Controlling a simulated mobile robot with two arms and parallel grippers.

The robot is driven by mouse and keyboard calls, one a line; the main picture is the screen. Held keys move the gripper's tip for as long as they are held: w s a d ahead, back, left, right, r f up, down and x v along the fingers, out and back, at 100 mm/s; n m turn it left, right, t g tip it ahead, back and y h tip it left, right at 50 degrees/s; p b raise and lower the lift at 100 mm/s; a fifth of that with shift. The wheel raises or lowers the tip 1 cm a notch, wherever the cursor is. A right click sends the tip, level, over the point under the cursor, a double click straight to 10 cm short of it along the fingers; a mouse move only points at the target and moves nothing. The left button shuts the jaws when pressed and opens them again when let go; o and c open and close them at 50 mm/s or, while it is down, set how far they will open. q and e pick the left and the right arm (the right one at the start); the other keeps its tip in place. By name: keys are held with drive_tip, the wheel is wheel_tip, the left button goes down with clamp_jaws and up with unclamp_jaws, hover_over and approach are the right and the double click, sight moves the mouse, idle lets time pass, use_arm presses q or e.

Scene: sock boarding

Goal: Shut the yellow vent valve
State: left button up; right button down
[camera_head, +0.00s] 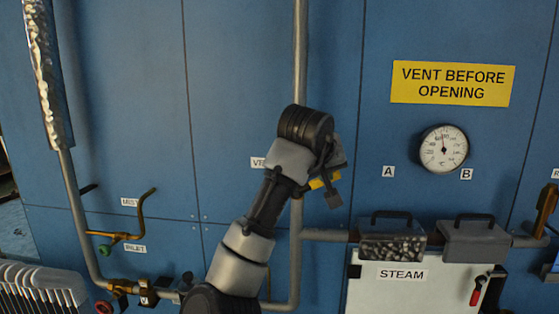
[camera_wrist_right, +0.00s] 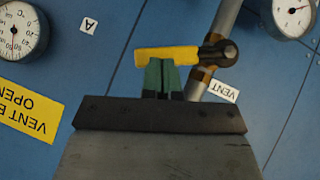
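The yellow vent valve handle (camera_wrist_right: 168,54) lies almost level across my right wrist view, with its dark pivot end (camera_wrist_right: 222,52) by the grey pipe. The green fingers of my right gripper (camera_wrist_right: 162,68) are close together, with their tips at the handle's near edge. They seem to touch it, but the handle does not look clasped between them. In the head view my right arm covers most of the valve; a yellow bit of the handle (camera_head: 324,181) shows beside my right gripper (camera_head: 333,190). My left gripper is not in view.
The vertical pipe (camera_head: 299,50) runs along the blue wall panel. A gauge (camera_head: 444,148) and a yellow vent sign (camera_head: 452,83) are at the right. Below are a white steam box (camera_head: 400,295) and dark handled blocks (camera_head: 474,242). Another brass valve lever (camera_head: 142,214) is at the left.

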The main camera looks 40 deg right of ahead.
drive_tip(key=shift+s+d+f+t+y, duration=0.2)
drive_tip(key=shift+s+d+f, duration=0.1)
drive_tip(key=shift+f, duration=0.35)
drive_tip(key=shift+s+d+f+t+y, duration=0.2)
drive_tip(key=shift+d+f, duration=0.1)
drive_tip(key=shift+f, duration=0.35)
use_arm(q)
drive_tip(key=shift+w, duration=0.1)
